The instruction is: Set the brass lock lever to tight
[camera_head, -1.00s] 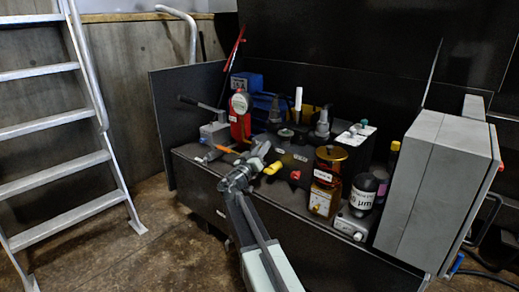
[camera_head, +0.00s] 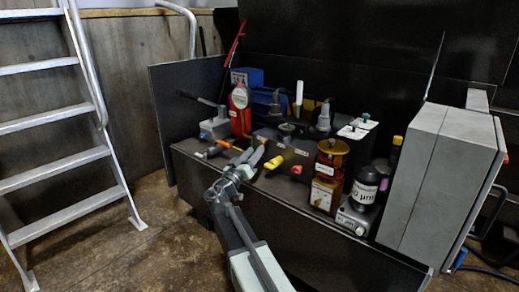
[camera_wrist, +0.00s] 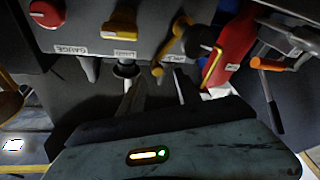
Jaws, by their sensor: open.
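The brass lever (camera_wrist: 173,42) shows in the wrist view on the dark front panel, tilted, with a rounded brass end at its top and bottom. The small label beside it is too blurred to read. My gripper (camera_wrist: 157,82) is open and empty, its two fingers pointing at the panel. The lever's lower end shows between and just beyond the fingertips; I cannot tell whether they touch. In the head view my gripper (camera_head: 252,160) is in front of the panel, left of the yellow knob, and largely hides the lever.
A yellow knob (camera_head: 275,162) and a red knob (camera_head: 297,169) sit right of my gripper in the head view. An orange-handled crank (camera_wrist: 268,64) and a red bottle (camera_wrist: 231,45) lie right in the wrist view. An amber jar (camera_head: 326,190) stands right.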

